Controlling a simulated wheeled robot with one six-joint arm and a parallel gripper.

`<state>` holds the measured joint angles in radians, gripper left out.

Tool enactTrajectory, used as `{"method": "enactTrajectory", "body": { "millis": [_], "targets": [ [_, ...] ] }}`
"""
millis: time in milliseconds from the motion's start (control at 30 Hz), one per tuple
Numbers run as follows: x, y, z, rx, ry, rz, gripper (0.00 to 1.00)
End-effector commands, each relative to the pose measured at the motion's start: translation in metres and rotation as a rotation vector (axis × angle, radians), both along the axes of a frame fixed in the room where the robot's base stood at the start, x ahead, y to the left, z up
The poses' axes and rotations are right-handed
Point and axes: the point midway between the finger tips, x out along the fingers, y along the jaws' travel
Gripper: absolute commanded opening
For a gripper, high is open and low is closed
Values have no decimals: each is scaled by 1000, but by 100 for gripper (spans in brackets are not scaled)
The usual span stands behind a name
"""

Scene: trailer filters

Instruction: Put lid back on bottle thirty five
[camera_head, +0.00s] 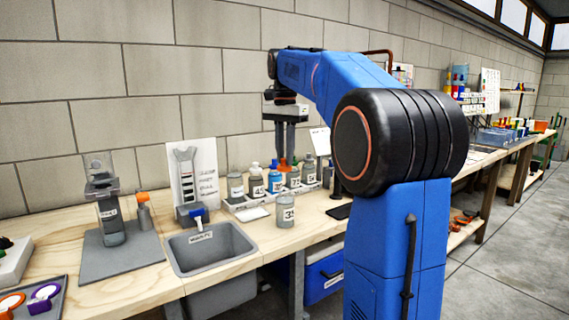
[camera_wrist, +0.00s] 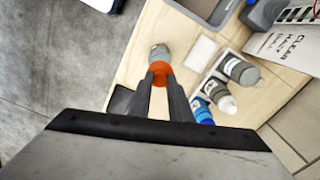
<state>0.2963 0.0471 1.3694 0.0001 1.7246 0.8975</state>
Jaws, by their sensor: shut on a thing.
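Bottle thirty five (camera_head: 286,212), a grey bottle with a number label, stands upright alone near the bench's front edge in the head view. A grey bottle top (camera_wrist: 160,52), probably the same one, shows just beyond my fingertips in the wrist view. My gripper (camera_head: 284,155) points down and is shut on an orange piece (camera_wrist: 160,72), which looks like the lid; the piece also shows under the fingers in the head view (camera_head: 283,166). In the head view it is above and behind the bottle. I cannot tell the exact gap between them.
A row of numbered bottles in a pale rack (camera_head: 254,208) stands behind bottle thirty five. A grey sink bin (camera_head: 212,250) is to its left, with a white pad (camera_head: 251,215) between. A dark flat pad (camera_head: 340,211) lies to its right. An orange-capped bottle (camera_head: 144,214) stands far left.

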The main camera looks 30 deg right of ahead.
Motion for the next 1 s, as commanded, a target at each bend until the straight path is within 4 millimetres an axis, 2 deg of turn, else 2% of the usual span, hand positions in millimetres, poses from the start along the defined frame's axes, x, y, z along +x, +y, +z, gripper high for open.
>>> {"method": "enactTrajectory", "body": {
  "millis": [167, 733, 1000],
  "targets": [
    [0, 0, -6, 1, 1, 1, 0],
    [0, 0, -51, 1, 1, 1, 0],
    [0, 0, -61, 0, 0, 0, 0]
  ]
}}
